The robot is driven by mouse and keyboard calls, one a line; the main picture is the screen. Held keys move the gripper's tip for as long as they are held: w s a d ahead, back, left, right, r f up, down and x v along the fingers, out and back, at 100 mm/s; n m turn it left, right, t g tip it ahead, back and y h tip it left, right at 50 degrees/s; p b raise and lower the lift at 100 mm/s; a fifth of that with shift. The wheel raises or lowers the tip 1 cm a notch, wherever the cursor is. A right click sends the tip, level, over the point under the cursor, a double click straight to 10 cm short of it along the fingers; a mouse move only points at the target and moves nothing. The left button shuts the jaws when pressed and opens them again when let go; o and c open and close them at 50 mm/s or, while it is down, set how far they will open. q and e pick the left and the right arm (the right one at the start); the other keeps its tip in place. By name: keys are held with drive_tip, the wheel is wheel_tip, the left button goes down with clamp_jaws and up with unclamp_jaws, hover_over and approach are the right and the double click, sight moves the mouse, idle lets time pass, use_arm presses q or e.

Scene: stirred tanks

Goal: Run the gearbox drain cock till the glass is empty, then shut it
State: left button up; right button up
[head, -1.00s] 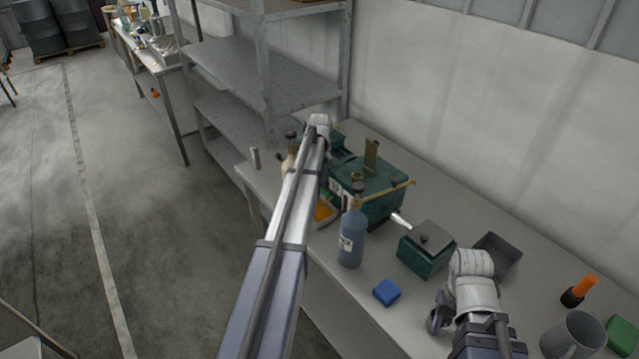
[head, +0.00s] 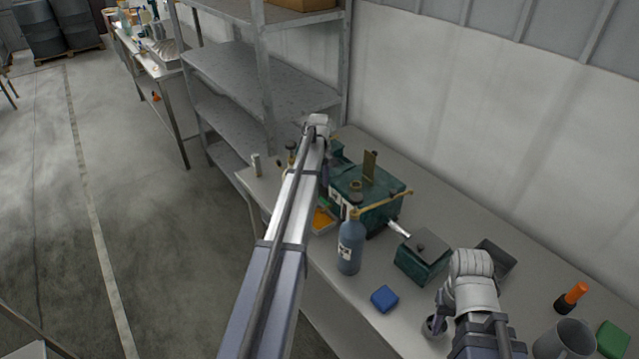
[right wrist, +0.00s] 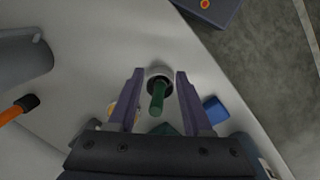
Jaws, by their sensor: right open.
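The gearbox looks to be the dark green housing (head: 382,190) with a brass plate on top and a brass-coloured lever at its front. An orange-filled tray (head: 323,219) sits by its left side. I cannot make out the drain cock or the level in the glass; my left arm covers that side. My left gripper (head: 324,172) is mostly hidden by its arm, at the gearbox's left end. My right gripper (right wrist: 156,88) is open, its fingers either side of a small round pot (right wrist: 160,72) with a green stem (right wrist: 157,98) in front of it.
A blue bottle (head: 350,245) stands before the gearbox. A blue block (head: 384,299), lidded green box (head: 424,257), grey bin (head: 499,262), orange-handled item (head: 571,297), grey mug (head: 565,341) and green block (head: 613,339) share the bench. Shelving (head: 262,80) stands behind.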

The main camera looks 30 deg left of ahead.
sight(320, 196)
use_arm(q)
wheel_tip(320, 196, up, 4)
drive_tip(key=p, duration=0.3)
use_arm(e)
wheel_tip(320, 196, up, 4)
drive_tip(key=shift+r, duration=0.1)
use_arm(q)
drive_tip(key=s+d+r+p, duration=0.1)
drive_tip(key=s+d+r, duration=0.1)
drive_tip(key=s, duration=0.3)
drive_tip(key=shift+d+p, duration=0.4)
drive_tip(key=shift+d, duration=0.1)
use_arm(e)
drive_tip(key=shift+r, duration=0.9)
use_arm(q)
drive_tip(key=shift+s, duration=0.1)
